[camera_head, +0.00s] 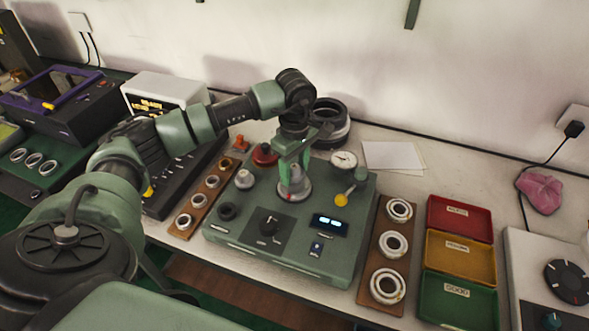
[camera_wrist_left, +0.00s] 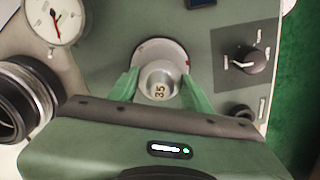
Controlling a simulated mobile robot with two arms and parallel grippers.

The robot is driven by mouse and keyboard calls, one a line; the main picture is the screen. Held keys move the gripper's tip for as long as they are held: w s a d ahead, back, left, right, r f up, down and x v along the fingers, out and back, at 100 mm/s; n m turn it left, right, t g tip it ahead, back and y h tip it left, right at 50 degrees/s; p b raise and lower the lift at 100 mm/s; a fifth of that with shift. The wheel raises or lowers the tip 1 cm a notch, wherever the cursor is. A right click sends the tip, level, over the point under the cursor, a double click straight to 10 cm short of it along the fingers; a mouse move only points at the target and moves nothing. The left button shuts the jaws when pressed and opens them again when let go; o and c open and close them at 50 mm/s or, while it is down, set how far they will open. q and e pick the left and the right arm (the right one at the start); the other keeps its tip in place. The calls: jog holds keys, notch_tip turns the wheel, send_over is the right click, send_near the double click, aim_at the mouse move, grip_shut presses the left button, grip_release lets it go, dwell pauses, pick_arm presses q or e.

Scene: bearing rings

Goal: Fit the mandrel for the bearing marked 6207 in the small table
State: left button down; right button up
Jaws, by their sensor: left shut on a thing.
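A silver mandrel marked 35 (camera_wrist_left: 160,80) is between the green fingers of my left gripper (camera_wrist_left: 160,92) in the left wrist view. My left gripper (camera_head: 293,183) is shut on it, over the green tester. Behind the mandrel is the round silver small table (camera_wrist_left: 150,50) with red marks; it also shows in the head view (camera_head: 296,196). I cannot tell whether the mandrel is seated on the table or just above it. Three bearings (camera_head: 391,241) lie on a wooden board at the right of the tester; their markings are too small to read. My right gripper is out of view.
The green tester (camera_head: 225,237) carries a dial gauge (camera_head: 343,159), knobs and a lit display (camera_head: 329,224). A wooden rack (camera_head: 206,200) with several pieces stands left of it. Red (camera_head: 459,215), yellow (camera_head: 461,257) and green (camera_head: 458,299) trays are at the right. Black rings (camera_head: 331,119) stand behind.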

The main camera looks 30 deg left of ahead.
pick_arm(q)
jog(key=shift+f+b, duration=0.2)
jog(key=shift+b, duration=0.3)
dwell(0.8)
jog(key=shift+f, duration=0.2)
jog(key=shift+f+b, duration=0.55)
jog(key=shift+b, duration=0.1)
jog(key=shift+f+b, duration=0.1)
jog(key=shift+b, duration=0.2)
jog(key=shift+f, duration=0.1)
jog(key=c, duration=0.6)
grip_release()
jog(key=shift+s, duration=0.1)
jog(key=shift+d+f, duration=0.1)
jog(key=shift+f, duration=0.05)
jog(key=shift+s+f, duration=0.1)
jog(key=shift+s, duration=0.05)
jog(key=r, duration=0.3)
jog(key=r+b, duration=0.1)
jog(key=r, duration=0.4)
jog(key=shift+w+r, duration=0.3)
jog(key=shift+r, duration=0.05)
